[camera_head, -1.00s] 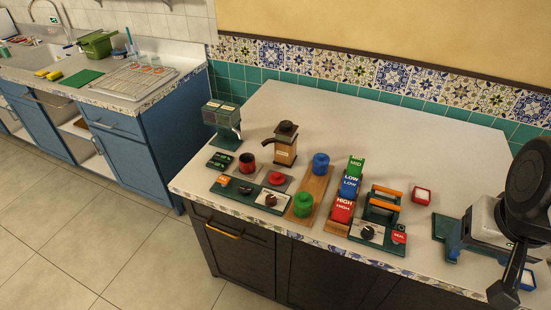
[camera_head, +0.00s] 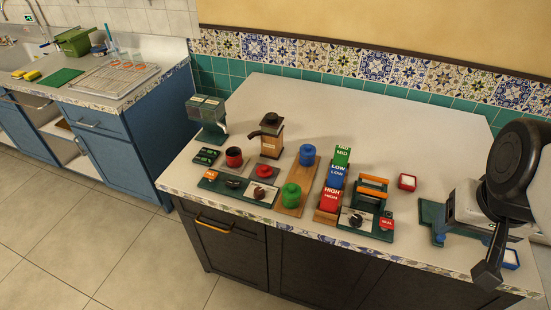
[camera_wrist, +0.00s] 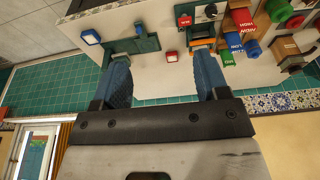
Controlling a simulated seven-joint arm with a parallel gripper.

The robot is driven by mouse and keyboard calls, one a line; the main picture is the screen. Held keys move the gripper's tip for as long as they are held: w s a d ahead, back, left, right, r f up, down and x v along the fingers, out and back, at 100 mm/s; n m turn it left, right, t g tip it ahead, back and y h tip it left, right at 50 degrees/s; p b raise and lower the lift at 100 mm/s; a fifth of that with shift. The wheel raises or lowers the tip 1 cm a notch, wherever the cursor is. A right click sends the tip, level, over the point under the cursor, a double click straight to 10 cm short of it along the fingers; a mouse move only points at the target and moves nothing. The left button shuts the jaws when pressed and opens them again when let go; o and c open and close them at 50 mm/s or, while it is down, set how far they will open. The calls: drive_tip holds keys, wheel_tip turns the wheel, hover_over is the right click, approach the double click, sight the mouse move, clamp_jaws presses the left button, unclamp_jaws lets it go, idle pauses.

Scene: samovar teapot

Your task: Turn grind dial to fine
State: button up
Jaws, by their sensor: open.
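A dark round dial (camera_head: 260,193) sits on a pale panel of a green base at the counter's front left. A second dark dial (camera_head: 357,219) sits on a pale panel on another green base further right, and it probably shows in the wrist view (camera_wrist: 210,10). I cannot tell which is the grind dial or read its settings. A wooden grinder-like box with a dark top (camera_head: 271,135) stands behind the first dial. My gripper (camera_wrist: 163,82) is open, with two blue fingers apart and nothing between them. It is away from both dials.
Blocks marked HIGH (camera_head: 329,197), LOW and MID stand between the dials. Orange-handled green rack (camera_head: 371,192), red-rimmed box (camera_head: 407,182), green pot (camera_head: 290,195) and blue pot (camera_head: 307,155) are nearby. The counter's back (camera_head: 400,120) is clear.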

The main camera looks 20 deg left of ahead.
drive_tip(key=shift+c, duration=0.4)
drive_tip(key=w+a+f+m, duration=0.1)
drive_tip(key=w+a+f, duration=0.1)
drive_tip(key=w+a, duration=0.65)
drive_tip(key=m+g, duration=0.3)
drive_tip(key=m, duration=0.1)
hover_over(259, 190)
wheel_tip(259, 190, down, 20)
drive_tip(key=shift+f, duration=0.1)
drive_tip(key=shift+f, duration=0.15)
drive_tip(key=shift+f, duration=3.75)
